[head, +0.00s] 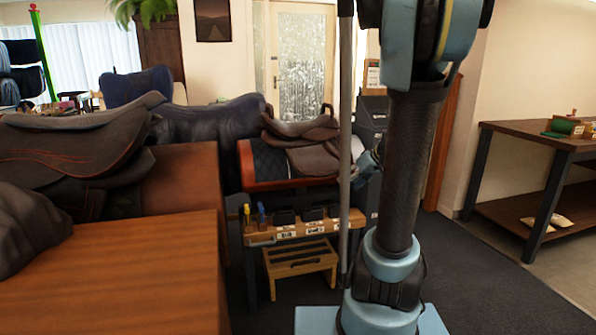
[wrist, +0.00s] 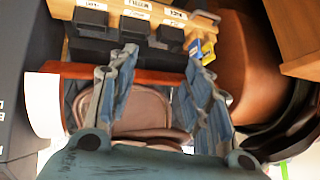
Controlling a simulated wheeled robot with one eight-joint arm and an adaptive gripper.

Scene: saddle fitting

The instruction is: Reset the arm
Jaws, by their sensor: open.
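My gripper (wrist: 160,62) shows in the wrist view with its two blue-grey ribbed fingers spread apart. It is open, and nothing is held between the fingers. Beyond the fingers is a brown saddle (wrist: 142,108), seen upside down. In the head view my arm stands upright on the right, and part of its end shows behind the column beside the small labelled rack (head: 300,231). The fingertips are hidden in that view.
The rack, with dark blocks and small tools, also shows in the wrist view (wrist: 150,14). Saddles (head: 70,145) lie on brown stands at left. A wooden step (head: 300,262) is under the rack. A workbench (head: 520,135) stands right. Dark floor is clear at lower right.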

